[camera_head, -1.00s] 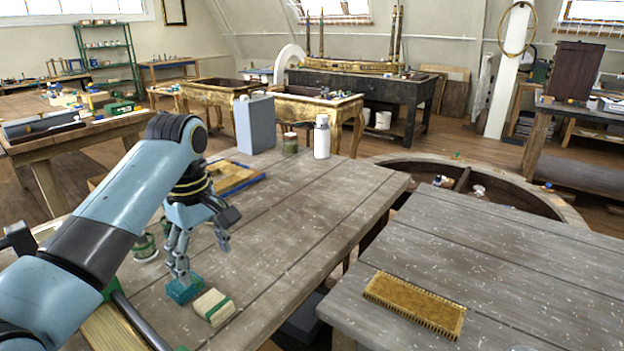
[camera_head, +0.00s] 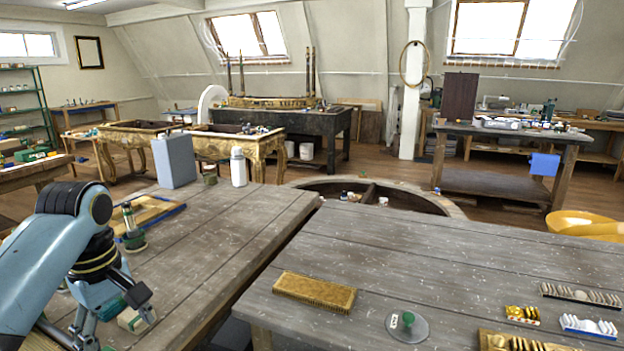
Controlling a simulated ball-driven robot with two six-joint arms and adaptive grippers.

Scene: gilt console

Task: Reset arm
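My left arm comes in at the lower left, and its gripper (camera_head: 118,326) points down over the left worktable (camera_head: 235,230). Its two fingers look spread apart, with the lower tips near the bottom edge of the picture. A cream block with a green band (camera_head: 130,319) lies on the table behind the fingers and is partly hidden by them. I see nothing clearly held. My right arm and gripper are not in view.
Near the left arm stand a green-based jar (camera_head: 134,240) and a blue-edged tray (camera_head: 158,211). A grey canister (camera_head: 175,160) and a white bottle (camera_head: 238,168) stand farther back. The right worktable (camera_head: 420,260) holds a gold brush-like block (camera_head: 314,290) and a round disc (camera_head: 407,326).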

